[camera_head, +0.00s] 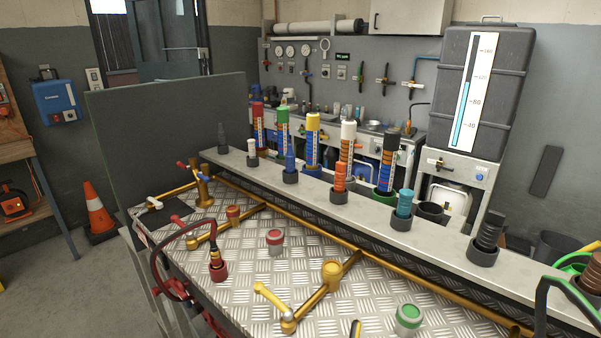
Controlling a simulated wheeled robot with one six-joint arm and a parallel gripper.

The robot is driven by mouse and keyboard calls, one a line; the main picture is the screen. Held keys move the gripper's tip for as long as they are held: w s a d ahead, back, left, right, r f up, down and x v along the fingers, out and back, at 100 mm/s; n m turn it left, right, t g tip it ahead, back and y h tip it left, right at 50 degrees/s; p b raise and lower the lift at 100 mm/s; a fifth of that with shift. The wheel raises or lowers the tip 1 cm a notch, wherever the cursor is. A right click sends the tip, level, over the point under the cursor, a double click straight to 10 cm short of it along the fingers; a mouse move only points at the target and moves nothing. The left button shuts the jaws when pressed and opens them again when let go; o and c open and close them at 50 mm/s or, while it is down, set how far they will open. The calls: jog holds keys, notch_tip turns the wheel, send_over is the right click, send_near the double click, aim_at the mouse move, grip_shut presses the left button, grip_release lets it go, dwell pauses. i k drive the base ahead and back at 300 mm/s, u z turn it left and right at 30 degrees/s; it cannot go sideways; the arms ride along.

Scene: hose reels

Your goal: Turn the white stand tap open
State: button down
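No tap plainly marked as the white stand tap can be made out. A small whitish piece (155,203) sits at the left end of the brass pipe on the bench, and its shape is too small to tell. A brass tap with a red handle (185,166) stands beside it. A yellow lever (271,299) lies at the front of a brass branch pipe. A tube with a white top (348,140) stands in the rear row. A dark-handled tap (438,163) is on the pale panel under the gauge tank. My gripper is not in view.
The tread-plate bench (330,277) carries a red-and-grey cap (275,240), a green-and-white cap (408,318) and a red hose (163,262). A raised grey shelf (310,190) with several holders runs behind. A dark board (170,130) stands at the left. A traffic cone (97,210) is on the floor.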

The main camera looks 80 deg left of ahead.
aim_at(159, 205)
jog(key=u, duration=3.7)
jog(key=i, duration=0.8)
jog(key=z, duration=0.05)
